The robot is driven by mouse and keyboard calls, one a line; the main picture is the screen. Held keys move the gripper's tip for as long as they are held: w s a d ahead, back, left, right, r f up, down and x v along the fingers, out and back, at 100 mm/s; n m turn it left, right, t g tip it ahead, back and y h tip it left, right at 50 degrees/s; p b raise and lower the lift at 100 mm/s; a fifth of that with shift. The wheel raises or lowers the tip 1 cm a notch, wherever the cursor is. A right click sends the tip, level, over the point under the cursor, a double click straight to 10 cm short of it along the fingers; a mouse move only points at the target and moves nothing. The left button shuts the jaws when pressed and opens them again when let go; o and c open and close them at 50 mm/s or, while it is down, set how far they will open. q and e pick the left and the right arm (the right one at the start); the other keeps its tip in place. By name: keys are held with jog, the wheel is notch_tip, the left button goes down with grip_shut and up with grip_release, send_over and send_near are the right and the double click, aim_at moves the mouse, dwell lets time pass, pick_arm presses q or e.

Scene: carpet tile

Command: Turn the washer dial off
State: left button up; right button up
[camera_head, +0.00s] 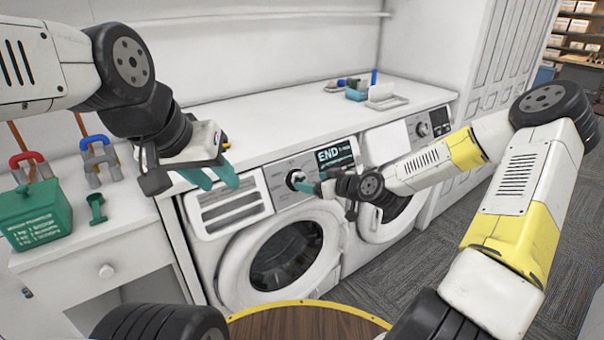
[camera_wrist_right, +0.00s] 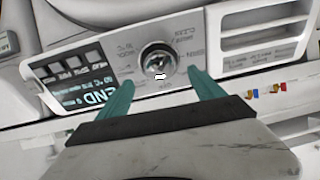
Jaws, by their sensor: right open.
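The washer dial (camera_head: 295,179) is a round silver knob on the control panel of the left front-loading washer (camera_head: 225,262). It also shows in the right wrist view (camera_wrist_right: 158,61), close up, with a small white mark at its lower edge. The washer display (camera_head: 335,153) reads END. My right gripper (camera_head: 312,187) is at the panel by the dial. In the wrist view its teal fingers (camera_wrist_right: 160,92) are open, one on each side of the dial and just short of it, with nothing held. My left gripper (camera_head: 212,178) is open and empty, in front of the panel's left end.
A second machine (camera_head: 385,222) with its own dial (camera_head: 422,129) stands to the right. Small items (camera_head: 358,90) sit on top of the machines. Carpet floor (camera_head: 385,275) in front is clear.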

aim_at(302, 181)
jog(key=x, duration=0.6)
jog(key=shift+f, duration=0.1)
jog(key=c, duration=1.4)
jog(key=shift+m, duration=0.4)
jog(key=m, duration=0.6)
jog(key=shift+h, duration=0.3)
jog(key=m, duration=0.7)
jog(key=shift+m+t+h, duration=0.4)
jog(key=m, duration=0.6)
jog(key=shift+m+h, duration=0.3)
jog(key=shift+h, duration=0.1)
jog(key=m, duration=0.6)
jog(key=shift+s+f+g, duration=0.1)
jog(key=shift+g, duration=0.2)
jog(key=shift+m, duration=0.5)
